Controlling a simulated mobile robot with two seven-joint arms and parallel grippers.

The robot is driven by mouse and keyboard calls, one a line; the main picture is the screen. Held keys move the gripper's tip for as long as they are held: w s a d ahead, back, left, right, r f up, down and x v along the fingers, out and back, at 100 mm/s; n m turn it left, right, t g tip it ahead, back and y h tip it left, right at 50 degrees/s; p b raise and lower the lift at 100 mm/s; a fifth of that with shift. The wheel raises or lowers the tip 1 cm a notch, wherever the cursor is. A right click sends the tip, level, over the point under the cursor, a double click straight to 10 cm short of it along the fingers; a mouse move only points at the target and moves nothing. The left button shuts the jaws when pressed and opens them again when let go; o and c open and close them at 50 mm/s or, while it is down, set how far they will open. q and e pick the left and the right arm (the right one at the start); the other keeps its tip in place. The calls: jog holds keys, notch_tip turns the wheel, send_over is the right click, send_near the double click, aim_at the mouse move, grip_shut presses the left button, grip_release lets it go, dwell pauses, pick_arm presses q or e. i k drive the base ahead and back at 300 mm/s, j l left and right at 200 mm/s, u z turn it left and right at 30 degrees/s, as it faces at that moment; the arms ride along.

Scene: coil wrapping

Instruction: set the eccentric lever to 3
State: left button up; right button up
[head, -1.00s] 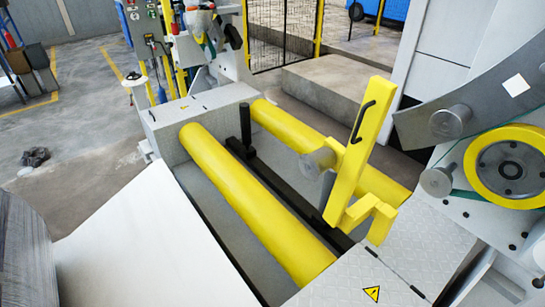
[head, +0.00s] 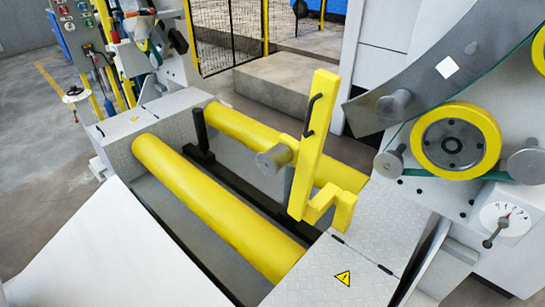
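The eccentric lever (head: 494,236) is a small dark lever with a round knob, at the lower right of the head view. It sits at a white dial plate (head: 507,217) with a numbered scale on the grey machine face. The lever points down and to the left, with its knob at the lower end. A small red mark shows on the scale, but the numbers are too small to read surely. Neither of my grippers is in view.
Two yellow rollers (head: 215,210) lie in the machine bed, with a yellow upright arm (head: 314,140) over them. A yellow wheel (head: 457,140) and metal rollers stick out above the dial. A control panel (head: 78,30) with coloured buttons stands at the upper left.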

aim_at(503, 223)
jog(key=z, duration=1.75)
